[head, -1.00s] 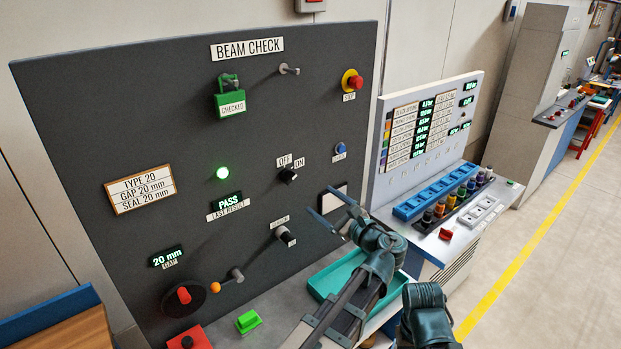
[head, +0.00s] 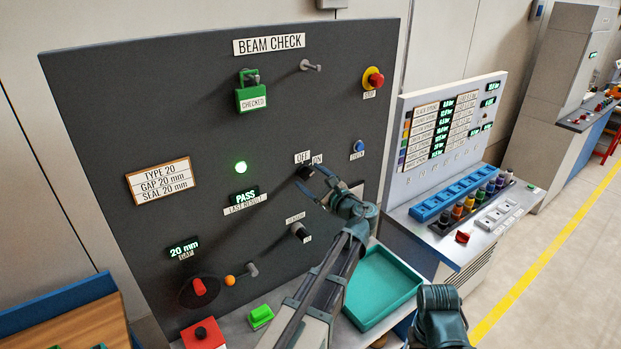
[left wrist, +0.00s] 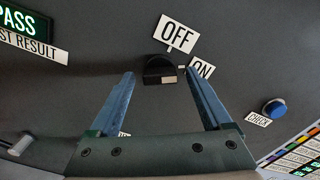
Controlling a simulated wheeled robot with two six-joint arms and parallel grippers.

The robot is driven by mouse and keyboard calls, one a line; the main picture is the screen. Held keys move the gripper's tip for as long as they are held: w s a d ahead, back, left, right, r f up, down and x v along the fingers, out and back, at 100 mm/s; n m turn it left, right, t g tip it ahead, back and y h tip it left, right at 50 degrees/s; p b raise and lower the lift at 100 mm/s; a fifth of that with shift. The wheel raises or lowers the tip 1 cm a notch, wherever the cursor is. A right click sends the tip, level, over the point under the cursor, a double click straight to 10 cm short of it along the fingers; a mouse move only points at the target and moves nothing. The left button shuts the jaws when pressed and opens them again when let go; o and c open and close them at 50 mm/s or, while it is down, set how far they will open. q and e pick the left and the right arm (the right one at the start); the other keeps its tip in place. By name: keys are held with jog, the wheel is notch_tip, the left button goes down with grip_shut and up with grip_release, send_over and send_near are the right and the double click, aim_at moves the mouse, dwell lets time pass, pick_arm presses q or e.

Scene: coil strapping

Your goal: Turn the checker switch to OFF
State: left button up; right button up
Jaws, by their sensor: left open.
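The checker switch is a black knob (left wrist: 160,68) on the dark BEAM CHECK panel (head: 120,110), under the OFF label (left wrist: 177,33) and beside the ON label (left wrist: 201,68). In the head view the knob (head: 305,172) is partly covered by my left gripper (head: 310,176). My left gripper is open, its two blue fingers (left wrist: 160,74) on either side of the knob in the left wrist view. I cannot tell whether they touch it or which label the knob points to. My right gripper is not in view.
A green lamp (head: 240,167) is lit above a PASS display (head: 245,194). A blue CHECK button (head: 358,146) and a red stop button (head: 375,79) are to the right. Below are a sensor knob (head: 300,231) and a teal tray (head: 408,283).

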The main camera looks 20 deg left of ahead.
pick_arm(q)
jog(key=shift+w+a, duration=0.15)
jog(key=shift+a, duration=0.05)
grip_shut()
dwell(0.4)
jog(key=shift+n, duration=0.3)
jog(key=n, duration=0.5)
jog(key=shift+n, duration=0.3)
jog(key=n, duration=0.5)
jog(key=shift+n, duration=0.5)
